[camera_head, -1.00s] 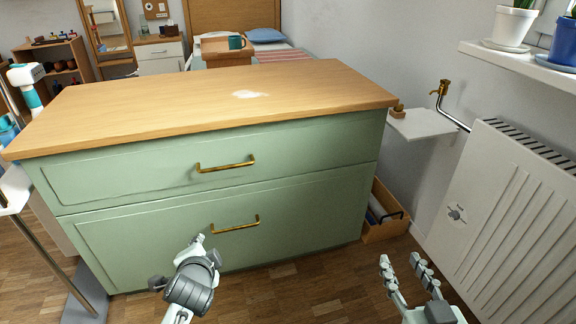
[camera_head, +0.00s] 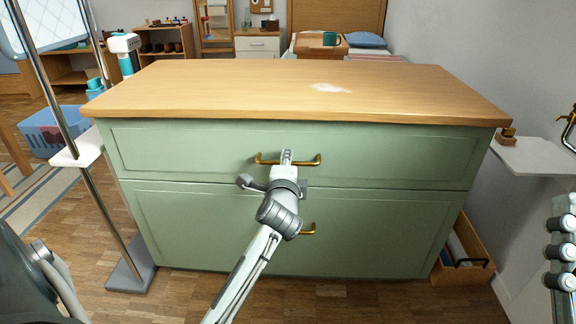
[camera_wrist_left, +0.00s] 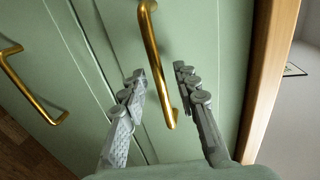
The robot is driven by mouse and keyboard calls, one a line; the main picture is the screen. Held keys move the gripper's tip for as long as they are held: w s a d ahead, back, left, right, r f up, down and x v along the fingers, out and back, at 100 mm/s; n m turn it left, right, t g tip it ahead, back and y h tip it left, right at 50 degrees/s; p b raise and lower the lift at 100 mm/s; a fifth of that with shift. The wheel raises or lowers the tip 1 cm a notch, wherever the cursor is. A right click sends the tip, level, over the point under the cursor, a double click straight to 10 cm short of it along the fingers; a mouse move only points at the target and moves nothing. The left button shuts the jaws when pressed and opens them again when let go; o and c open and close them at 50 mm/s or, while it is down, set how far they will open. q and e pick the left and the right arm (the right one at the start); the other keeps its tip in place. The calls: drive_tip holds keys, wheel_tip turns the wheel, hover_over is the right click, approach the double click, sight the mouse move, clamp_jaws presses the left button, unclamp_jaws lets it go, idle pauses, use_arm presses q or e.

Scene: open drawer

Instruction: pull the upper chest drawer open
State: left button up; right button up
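The green chest has a closed upper drawer (camera_head: 400,155) with a brass bar handle (camera_head: 312,161) at its middle. My left gripper (camera_head: 286,155) is in front of this handle in the head view and hides part of it. In the left wrist view, the handle (camera_wrist_left: 153,55) runs between the two separated fingers of my left gripper (camera_wrist_left: 159,75). The gripper is open, with visible gaps beside the bar. The lower drawer's handle (camera_head: 309,230) is partly hidden by my left arm; it also shows in the left wrist view (camera_wrist_left: 30,95).
The wooden chest top (camera_head: 230,90) overhangs the drawers. A metal stand (camera_head: 105,200) is close to the chest's left side. An open wooden box (camera_head: 465,255) stands on the floor at the right, below a white shelf (camera_head: 540,158). Floor shows in front of the chest.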

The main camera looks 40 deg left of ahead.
use_arm(q)
drive_tip(key=shift+w+a+f, duration=0.1)
drive_tip(key=shift+w+a, duration=0.1)
drive_tip(key=shift+w, duration=0.05)
clamp_jaws()
idle(0.3)
